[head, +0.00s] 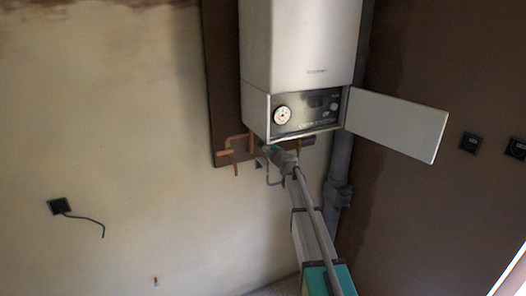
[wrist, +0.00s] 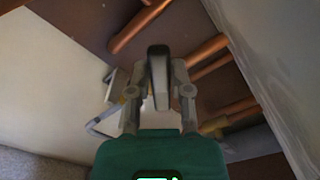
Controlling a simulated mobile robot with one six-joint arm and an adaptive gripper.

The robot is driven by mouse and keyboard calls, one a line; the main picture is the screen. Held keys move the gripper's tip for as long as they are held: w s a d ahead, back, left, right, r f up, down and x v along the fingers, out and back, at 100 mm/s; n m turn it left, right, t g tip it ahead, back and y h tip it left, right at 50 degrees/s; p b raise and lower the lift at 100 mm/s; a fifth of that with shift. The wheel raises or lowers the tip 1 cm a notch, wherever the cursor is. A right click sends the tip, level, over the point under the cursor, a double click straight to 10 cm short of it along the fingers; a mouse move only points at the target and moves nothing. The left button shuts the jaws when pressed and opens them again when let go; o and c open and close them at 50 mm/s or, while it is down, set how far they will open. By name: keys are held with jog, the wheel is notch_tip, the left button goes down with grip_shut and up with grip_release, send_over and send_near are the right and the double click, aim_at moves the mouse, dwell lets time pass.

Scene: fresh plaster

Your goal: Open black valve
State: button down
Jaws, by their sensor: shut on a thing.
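The black valve's handle (wrist: 158,52) stands upright between my fingers in the wrist view, dark at its top and paler along its face. My gripper (wrist: 160,78) is shut on this handle, with one finger on each side. In the head view my gripper (head: 270,153) is just under the boiler's bottom edge. The valve cannot be made out there, and its body is mostly hidden behind the gripper in the wrist view.
The white boiler (head: 305,45) hangs above my gripper. Its panel door (head: 397,124) stands open to the right. Copper pipes (head: 236,150) are left of my gripper; others (wrist: 208,50) show in the wrist view. A grey pipe (head: 340,165) runs down on the right.

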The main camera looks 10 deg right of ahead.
jog(key=shift+d+r+m, duration=0.1)
jog(key=shift+m, duration=0.2)
